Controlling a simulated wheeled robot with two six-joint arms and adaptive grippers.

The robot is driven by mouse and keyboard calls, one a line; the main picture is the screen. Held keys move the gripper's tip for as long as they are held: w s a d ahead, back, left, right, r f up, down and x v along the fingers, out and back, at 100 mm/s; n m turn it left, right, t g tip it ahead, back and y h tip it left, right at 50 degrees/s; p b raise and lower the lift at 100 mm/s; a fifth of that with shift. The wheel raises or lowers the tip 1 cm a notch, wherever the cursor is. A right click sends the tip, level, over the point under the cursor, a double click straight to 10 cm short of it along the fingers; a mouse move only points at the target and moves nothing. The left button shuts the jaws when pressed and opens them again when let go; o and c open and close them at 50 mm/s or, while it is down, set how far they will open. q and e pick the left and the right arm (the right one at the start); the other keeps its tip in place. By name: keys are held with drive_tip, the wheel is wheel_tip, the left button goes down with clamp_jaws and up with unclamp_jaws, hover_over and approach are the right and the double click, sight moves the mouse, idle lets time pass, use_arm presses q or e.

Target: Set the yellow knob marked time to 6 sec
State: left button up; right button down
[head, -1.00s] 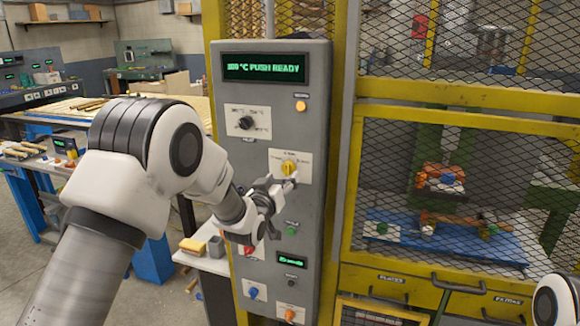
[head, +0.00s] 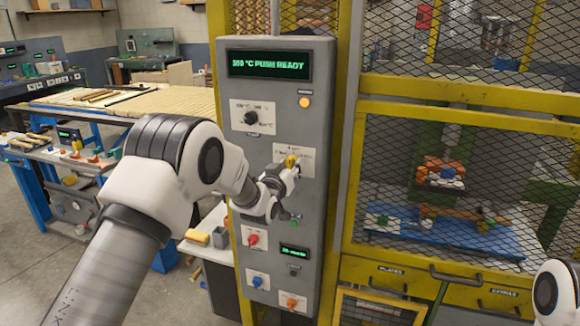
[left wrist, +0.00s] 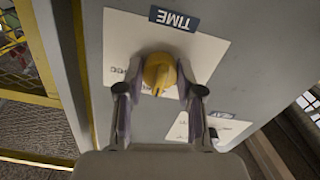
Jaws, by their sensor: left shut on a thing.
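The yellow knob (head: 292,161) sits on a white plate on the grey control panel. The left wrist view shows the same knob (left wrist: 158,72) with the label TIME (left wrist: 174,19) upside down above it. Its ridge runs nearly straight up and down there, its narrow end towards the bottom, away from the label. My left gripper (head: 287,172) is at the knob, with one finger on each side of it (left wrist: 160,90), and is shut on it. The scale marks are mostly hidden or too blurred to read. My right gripper is out of view.
A green display (head: 269,65) reads "PUSH READY" on top of the panel. A black knob (head: 250,117) sits above left of the yellow one. A red knob (head: 253,239), a green button (head: 295,222) and a small display (head: 295,251) lie below. A mesh guard (head: 480,180) stands right.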

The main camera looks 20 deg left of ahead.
use_arm(q)
drive_tip(key=m+b, duration=0.2)
drive_tip(key=shift+f+b, duration=0.15)
drive_tip(key=shift+b, duration=0.15)
drive_tip(key=m+b, duration=0.3)
drive_tip(key=shift+b, duration=0.35)
drive_tip(key=m+b, duration=0.3)
drive_tip(key=shift+m, duration=0.4)
drive_tip(key=shift+r+m+b, duration=0.2)
drive_tip(key=shift+m+b, duration=0.75)
drive_tip(key=shift+m, duration=0.65)
drive_tip(key=o, duration=1.1)
drive_tip(key=shift+o, duration=0.2)
